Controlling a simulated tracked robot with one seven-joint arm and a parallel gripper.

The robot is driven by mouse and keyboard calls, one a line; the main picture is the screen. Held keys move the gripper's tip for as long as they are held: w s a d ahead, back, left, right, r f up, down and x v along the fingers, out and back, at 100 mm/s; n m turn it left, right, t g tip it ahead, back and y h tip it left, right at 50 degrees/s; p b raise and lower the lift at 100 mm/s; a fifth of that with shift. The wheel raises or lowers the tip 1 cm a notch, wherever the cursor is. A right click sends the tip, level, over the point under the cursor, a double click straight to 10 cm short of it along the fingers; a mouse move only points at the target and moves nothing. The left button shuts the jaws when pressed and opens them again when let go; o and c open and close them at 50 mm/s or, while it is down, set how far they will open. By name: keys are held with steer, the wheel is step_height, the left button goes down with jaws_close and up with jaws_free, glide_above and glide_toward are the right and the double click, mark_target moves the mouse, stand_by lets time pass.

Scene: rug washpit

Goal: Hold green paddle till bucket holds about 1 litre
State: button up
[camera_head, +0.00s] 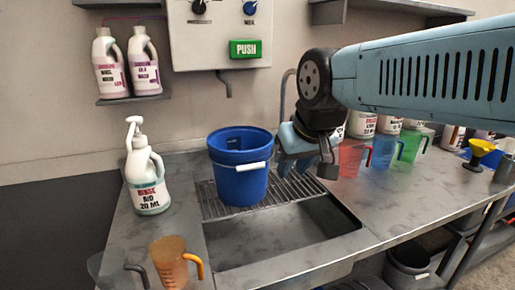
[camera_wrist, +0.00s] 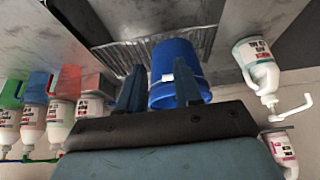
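The green paddle (camera_head: 245,49), marked PUSH, is on the front of the wall dispenser (camera_head: 205,38). The dispenser's grey spout (camera_head: 226,88) points down, and no stream shows under it. The blue bucket (camera_head: 238,183) stands upright on the drain grate below the spout. Its inner far wall shows, but its bottom and any liquid level are hidden. My gripper (camera_head: 306,158) is right of the bucket, lower than the paddle and apart from it. In the wrist view its two fingers (camera_wrist: 158,90) are spread with nothing held, and the bucket (camera_wrist: 178,55) shows behind them.
A white pump bottle (camera_head: 148,185) stands left of the bucket. Jugs, including an orange one (camera_head: 170,262), stand at the front left. A red jug (camera_head: 350,160) and other coloured jugs stand right of my gripper. The sink basin (camera_head: 280,235) is in front of the grate (camera_head: 287,190).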

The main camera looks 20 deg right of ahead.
steer(key=c, duration=0.3)
steer(key=shift+w+r, duration=0.15)
steer(key=shift+r, duration=0.05)
steer(key=shift+c, duration=0.7)
steer(key=w+r+m, duration=0.2)
steer(key=w+r, duration=0.3)
steer(key=w+r+m+h, duration=0.1)
steer(key=w+r+m, duration=0.2)
steer(key=w+r, duration=0.2)
steer(key=w+r+m+h, duration=0.1)
steer(key=w+r+m, duration=0.1)
steer(key=w+r, duration=0.3)
step_height(320, 180, up, 2)
steer(key=shift+r+m, duration=0.2)
steer(key=shift+m, duration=0.1)
jaws_close()
steer(key=w+a+r+m+h, duration=0.1)
steer(key=w+r+m+h, duration=0.1)
steer(key=w+r+m, duration=0.7)
steer(key=w+r, duration=0.3)
steer(key=w, duration=0.3)
steer(key=shift+a+r+h, duration=0.2)
steer(key=shift+h, duration=0.1)
steer(key=shift+s, duration=0.1)
